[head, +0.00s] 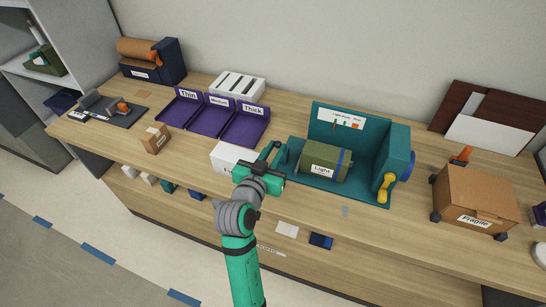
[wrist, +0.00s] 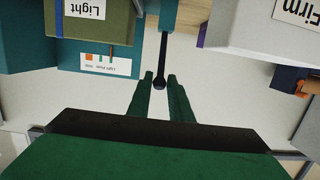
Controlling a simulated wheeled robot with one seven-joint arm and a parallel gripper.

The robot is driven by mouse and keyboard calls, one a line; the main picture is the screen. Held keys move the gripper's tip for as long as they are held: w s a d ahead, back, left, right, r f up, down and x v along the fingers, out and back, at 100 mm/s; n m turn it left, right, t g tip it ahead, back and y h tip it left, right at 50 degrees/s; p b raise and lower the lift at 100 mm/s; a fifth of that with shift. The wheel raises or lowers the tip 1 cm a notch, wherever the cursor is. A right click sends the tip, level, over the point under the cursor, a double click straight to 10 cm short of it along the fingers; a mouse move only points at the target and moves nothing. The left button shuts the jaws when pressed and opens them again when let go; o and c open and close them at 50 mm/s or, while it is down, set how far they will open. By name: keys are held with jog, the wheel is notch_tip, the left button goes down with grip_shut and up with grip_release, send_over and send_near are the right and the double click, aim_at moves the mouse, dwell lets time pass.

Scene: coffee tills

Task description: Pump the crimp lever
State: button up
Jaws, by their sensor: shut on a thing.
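The teal crimp machine (head: 333,195) stands on the bench with an olive block labelled "Light" (head: 318,163) in its bed. The block also shows at the top left of the wrist view (wrist: 90,22). The crimp lever (wrist: 163,45) is a thin dark rod with a round black knob, at the machine's left end. My gripper (wrist: 161,82) is shut on the lever's knob, with its green fingertips on either side of it. In the head view my gripper (head: 266,168) is at the machine's left front and hides part of the lever.
A white box (head: 226,158) sits close to my gripper's left; its "Firm" label shows in the wrist view (wrist: 305,12). Purple trays (head: 210,120) stand farther left. A yellow handle (head: 386,187) is on the machine's right end. A "Fragile" carton (head: 476,195) stands at the right.

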jog(key=shift+w+d+r, duration=0.2)
jog(key=shift+w+r, duration=0.4)
jog(key=shift+w, duration=0.1)
jog(key=shift+w+d+r, duration=0.1)
jog(key=shift+w+r, duration=0.05)
jog(key=shift+w, duration=0.05)
jog(key=w, duration=0.2)
jog(key=w+d+r, duration=0.1)
jog(key=shift+w, duration=0.15)
jog(key=shift+w+d, duration=0.1)
jog(key=shift+w, duration=0.45)
jog(key=o, duration=0.9)
jog(key=shift+s+d, duration=0.1)
jog(key=shift+d, duration=0.05)
